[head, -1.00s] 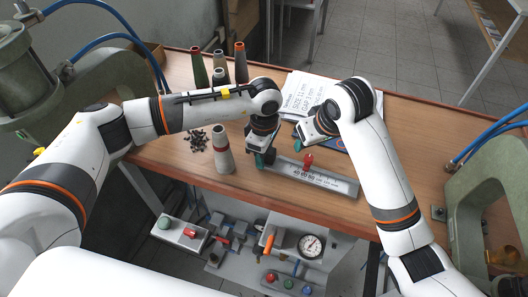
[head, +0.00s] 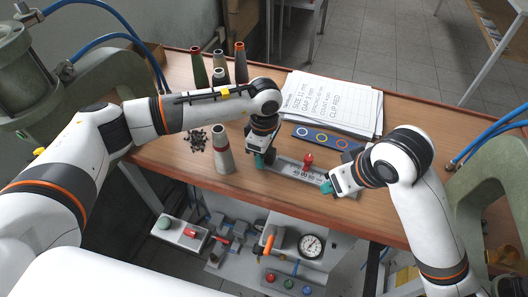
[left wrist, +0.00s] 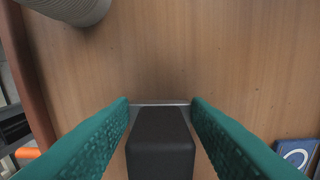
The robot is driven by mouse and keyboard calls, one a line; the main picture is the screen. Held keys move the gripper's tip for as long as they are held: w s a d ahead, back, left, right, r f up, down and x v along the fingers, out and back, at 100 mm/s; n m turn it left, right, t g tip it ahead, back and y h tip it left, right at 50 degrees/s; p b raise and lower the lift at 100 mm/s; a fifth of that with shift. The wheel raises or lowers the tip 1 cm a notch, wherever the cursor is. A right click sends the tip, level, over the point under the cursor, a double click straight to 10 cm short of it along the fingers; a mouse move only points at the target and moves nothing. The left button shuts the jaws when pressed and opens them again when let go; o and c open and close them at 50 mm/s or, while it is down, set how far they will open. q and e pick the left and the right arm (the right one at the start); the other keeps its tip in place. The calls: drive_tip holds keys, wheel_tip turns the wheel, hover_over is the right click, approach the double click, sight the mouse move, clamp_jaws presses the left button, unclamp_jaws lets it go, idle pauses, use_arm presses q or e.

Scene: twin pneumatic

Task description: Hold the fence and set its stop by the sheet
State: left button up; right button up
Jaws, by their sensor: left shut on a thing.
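The fence (head: 290,169), a grey metal bar with a number scale, lies near the table's front edge. Its red stop knob (head: 308,160) stands up around the middle of the bar. My left gripper (head: 262,162) is shut at the fence's left end. In the left wrist view a black block (left wrist: 160,145) sits between its teal fingers. My right gripper (head: 328,187) is by the fence's right part, to the right of the knob, hiding that end; its finger gap is unclear. The sheet (head: 325,103) lies behind, reading "SIZE 11 mm" and "CLIP RED"; its smaller lines are hard to read.
A blue strip with coloured rings (head: 318,137) lies between sheet and fence. A grey cone with a red band (head: 222,150) and small dark pieces (head: 197,140) are left of the fence. Several cones stand at the back left. Green presses flank the table; a gauge panel (head: 311,246) sits below.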

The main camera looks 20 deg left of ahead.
use_arm(q)
drive_tip(key=o, duration=1.1)
drive_tip(key=shift+o, duration=0.2)
wheel_tip(320, 180, up, 12)
drive_tip(key=shift+s, duration=0.1)
